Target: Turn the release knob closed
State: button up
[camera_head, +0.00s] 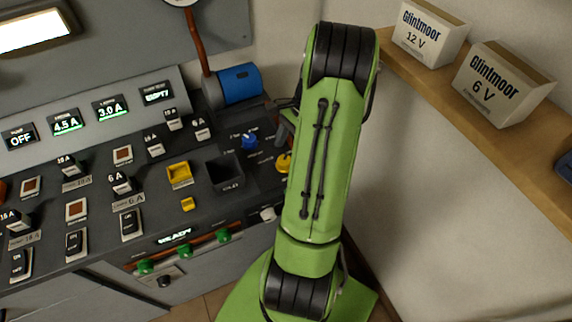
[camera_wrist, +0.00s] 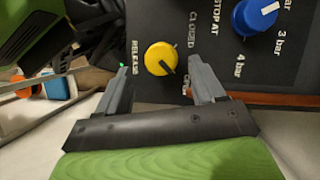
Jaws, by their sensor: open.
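The yellow release knob (camera_wrist: 160,58) is on the dark panel in the wrist view, beside a RELEASE label. Its dark pointer mark points to the lower right, towards a partly hidden label that seems to read OPEN; the CLOSED label is at the upper right. My gripper (camera_wrist: 158,66) is open, one finger on each side of the knob in the picture. I cannot tell whether the fingers touch it. In the head view the yellow knob (camera_head: 284,162) shows at the left edge of my green arm, which hides part of it and the gripper.
A blue knob (camera_wrist: 256,15) with bar markings sits close by on the panel. The console (camera_head: 100,225) holds several switches and displays. Two Glintmoor boxes, 12 V (camera_head: 430,35) and 6 V (camera_head: 500,85), stand on the wooden shelf (camera_head: 450,105) at right.

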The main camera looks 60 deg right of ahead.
aim_at(284, 160)
jog(key=b+x, duration=0.2)
jog(key=x, duration=0.1)
jog(key=shift+f+b, duration=0.15)
jog(key=shift+b, duration=0.25)
jog(key=shift+a, duration=0.1)
jog(key=c, duration=1)
jog(key=shift+c, duration=0.2)
